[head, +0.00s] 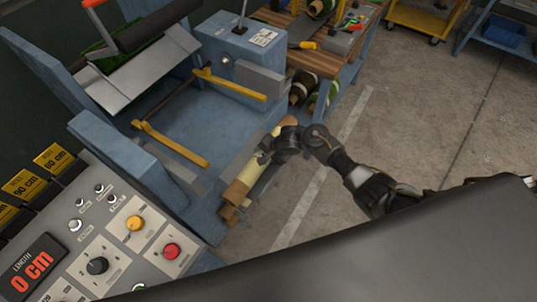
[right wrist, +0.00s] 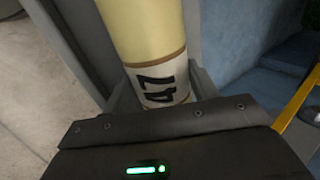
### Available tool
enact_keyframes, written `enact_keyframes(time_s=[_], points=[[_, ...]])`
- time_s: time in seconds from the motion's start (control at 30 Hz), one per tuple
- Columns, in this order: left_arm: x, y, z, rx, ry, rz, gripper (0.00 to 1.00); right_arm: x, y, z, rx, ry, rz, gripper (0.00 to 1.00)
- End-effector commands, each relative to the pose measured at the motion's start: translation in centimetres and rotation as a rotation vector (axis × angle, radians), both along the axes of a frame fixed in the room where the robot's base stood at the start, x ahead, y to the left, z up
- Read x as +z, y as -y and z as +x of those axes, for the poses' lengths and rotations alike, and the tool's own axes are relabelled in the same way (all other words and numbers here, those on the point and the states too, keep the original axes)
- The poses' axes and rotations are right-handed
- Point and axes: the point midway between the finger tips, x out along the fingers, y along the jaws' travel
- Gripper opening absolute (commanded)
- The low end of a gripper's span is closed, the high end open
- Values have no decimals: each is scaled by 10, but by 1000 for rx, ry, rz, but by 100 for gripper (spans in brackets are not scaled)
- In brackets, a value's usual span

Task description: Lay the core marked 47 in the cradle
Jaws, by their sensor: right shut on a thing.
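The core (head: 247,172) is a cream tube with brown bands at its ends. It slants along the right side of the blue machine in the head view. In the right wrist view the core (right wrist: 147,30) carries a white label with black digits that read 47, turned on its side. My right gripper (head: 268,153) is shut on the core. Grey walls that look like the cradle (right wrist: 202,80) flank the core in the right wrist view; I cannot tell whether it rests on them. My left gripper is in neither view.
The blue machine (head: 205,125) has yellow arms and a raised roller (head: 160,25). A control panel (head: 120,245) with knobs and a display of 0 cm stands at front left. A wooden-topped bench (head: 318,62) holds green rolls beneath.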

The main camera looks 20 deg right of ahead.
Motion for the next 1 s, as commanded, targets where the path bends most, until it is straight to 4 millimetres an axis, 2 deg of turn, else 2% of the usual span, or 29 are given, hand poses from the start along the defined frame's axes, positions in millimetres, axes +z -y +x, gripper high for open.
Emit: enact_keyframes(time_s=[0.1, 0.4, 0.87, 0.9, 1.0], points=[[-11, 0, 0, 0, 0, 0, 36, -13, -4, 4, -1, 2, 2, 22], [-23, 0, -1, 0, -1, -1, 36, -30, -8, 10, 0, 3, 1, 22], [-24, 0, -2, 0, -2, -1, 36, -33, -10, 11, 1, 3, 2, 22], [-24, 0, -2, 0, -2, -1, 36, -33, -10, 11, 1, 3, 2, 64], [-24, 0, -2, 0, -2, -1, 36, -33, -10, 11, 1, 2, 1, 77]])
